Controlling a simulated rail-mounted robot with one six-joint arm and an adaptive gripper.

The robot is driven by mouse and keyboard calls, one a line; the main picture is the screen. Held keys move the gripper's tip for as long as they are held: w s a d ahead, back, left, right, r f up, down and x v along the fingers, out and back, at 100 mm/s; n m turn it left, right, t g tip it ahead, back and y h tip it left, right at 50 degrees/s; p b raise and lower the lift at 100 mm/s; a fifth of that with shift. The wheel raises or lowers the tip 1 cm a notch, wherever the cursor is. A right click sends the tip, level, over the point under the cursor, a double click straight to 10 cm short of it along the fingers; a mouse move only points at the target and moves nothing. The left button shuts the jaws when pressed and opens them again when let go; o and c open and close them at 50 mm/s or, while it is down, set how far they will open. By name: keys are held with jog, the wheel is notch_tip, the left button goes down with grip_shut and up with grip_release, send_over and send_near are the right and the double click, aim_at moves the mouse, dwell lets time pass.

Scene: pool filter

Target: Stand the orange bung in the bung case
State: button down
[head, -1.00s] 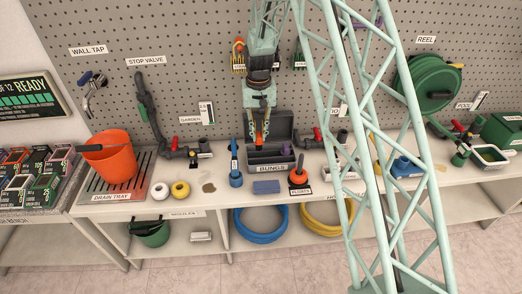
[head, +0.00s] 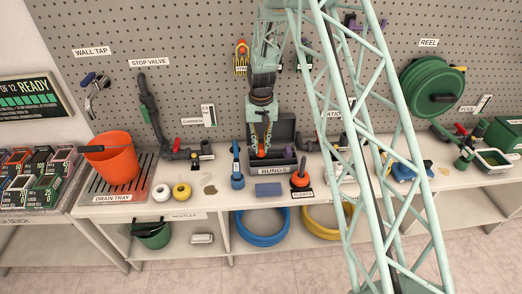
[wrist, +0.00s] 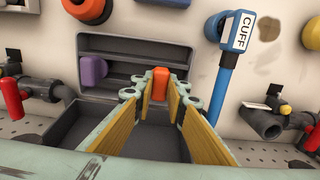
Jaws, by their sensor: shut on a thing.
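My gripper (head: 262,146) is shut on the orange bung (wrist: 160,84), which sits between the tips of its yellow-padded fingers. The bung also shows in the head view (head: 262,153). The open grey bung case (head: 285,131) stands on the bench, labelled BUNGS, with its lid up at the back. The gripper and bung are over the left part of the case in the head view. A purple bung (wrist: 93,71) is in a case slot, on the left in the wrist view. I cannot tell whether the orange bung's lower end touches the slot floor.
A blue tool (head: 237,170) labelled CUFF stands left of the case. An orange-topped float (head: 300,179) stands at the right front. A blue-grey block (head: 268,189) lies in front.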

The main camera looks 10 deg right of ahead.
jog(key=shift+f, duration=0.85)
jog(key=shift+f, duration=0.1)
jog(key=c, duration=2.6)
grip_release()
jog(key=shift+o, duration=0.2)
notch_tip(320, 180, up, 12)
jog(key=shift+p, duration=0.45)
jog(key=shift+r, duration=0.2)
